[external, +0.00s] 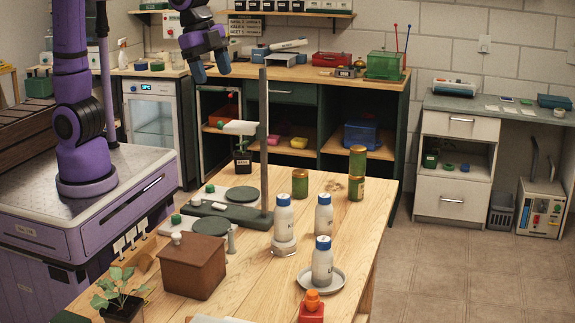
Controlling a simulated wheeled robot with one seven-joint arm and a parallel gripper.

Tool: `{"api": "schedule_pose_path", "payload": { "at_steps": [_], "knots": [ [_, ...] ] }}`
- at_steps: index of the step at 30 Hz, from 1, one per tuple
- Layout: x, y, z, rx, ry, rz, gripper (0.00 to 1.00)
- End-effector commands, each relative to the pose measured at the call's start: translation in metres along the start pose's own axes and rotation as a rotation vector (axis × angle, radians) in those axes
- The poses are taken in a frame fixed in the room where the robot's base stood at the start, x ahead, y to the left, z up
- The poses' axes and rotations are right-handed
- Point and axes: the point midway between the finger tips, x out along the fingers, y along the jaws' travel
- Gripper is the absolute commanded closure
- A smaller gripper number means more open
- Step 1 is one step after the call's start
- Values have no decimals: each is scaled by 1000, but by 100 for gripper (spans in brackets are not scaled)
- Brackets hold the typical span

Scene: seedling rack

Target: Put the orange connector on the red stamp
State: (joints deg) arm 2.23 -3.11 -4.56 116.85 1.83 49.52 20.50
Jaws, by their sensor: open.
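At the front edge of the wooden table, a small orange piece (312,299), which looks like the orange connector, rests on top of a red block (311,315), which looks like the red stamp. The red block is partly cut off by the bottom of the picture. My gripper (211,70) is open and empty, raised high at the upper left, far from both. Its fingers point down.
White bottles with blue caps (322,262) stand near the orange piece, one on a round dish (341,281). A brown box (192,268), a seedling (119,295), a stand (263,150) and green jars (357,170) share the table (262,290).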

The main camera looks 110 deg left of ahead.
Motion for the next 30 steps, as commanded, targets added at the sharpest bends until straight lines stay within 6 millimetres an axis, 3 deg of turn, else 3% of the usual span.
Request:
{"api": "schedule_pose_path", "payload": {
  "at_steps": [3,9,18,24,30],
  "knots": [
    [-28,7,40,-75,26,-20,41],
    [-59,24,106,-205,66,-42,41],
    [-76,55,201,-394,131,-53,41],
    [-74,69,237,-472,157,-50,41],
    [-72,73,246,-491,163,-49,41]
  ]
}}
